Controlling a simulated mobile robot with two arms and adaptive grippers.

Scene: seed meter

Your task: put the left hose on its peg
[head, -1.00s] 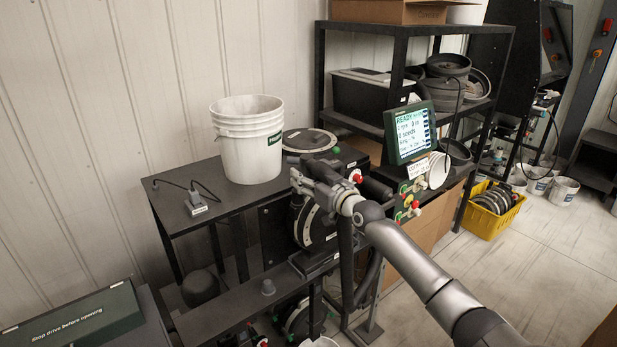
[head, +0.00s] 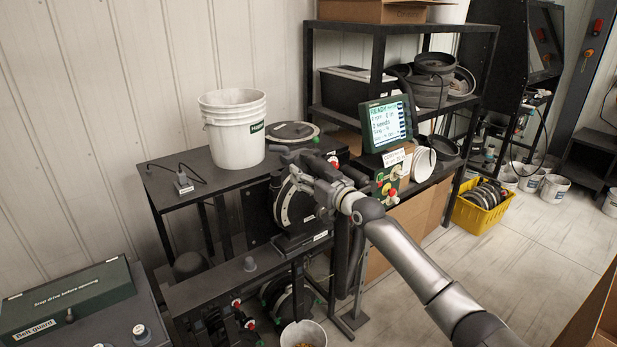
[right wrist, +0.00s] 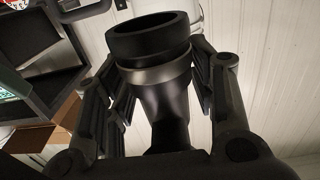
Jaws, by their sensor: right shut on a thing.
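My right gripper (head: 300,172) is in front of the round black seed meter (head: 293,207), by the edge of the bench. In the right wrist view it is shut around a black hose end (right wrist: 165,108), with a wide open black mouth and a grey band, one finger on each side. In the head view the gripper mostly hides this end; a dark hose length (head: 343,262) hangs below the wrist. A short grey stub (head: 250,264), possibly a peg, stands on the dark rail to the lower left of the meter. My left gripper is not in view.
A white bucket (head: 234,130) stands on the bench (head: 185,203). A lit monitor (head: 387,124) and control panel are right of my gripper. A green belt guard (head: 65,300) is at lower left, a small white bucket (head: 303,335) at bottom. Open floor lies to the right.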

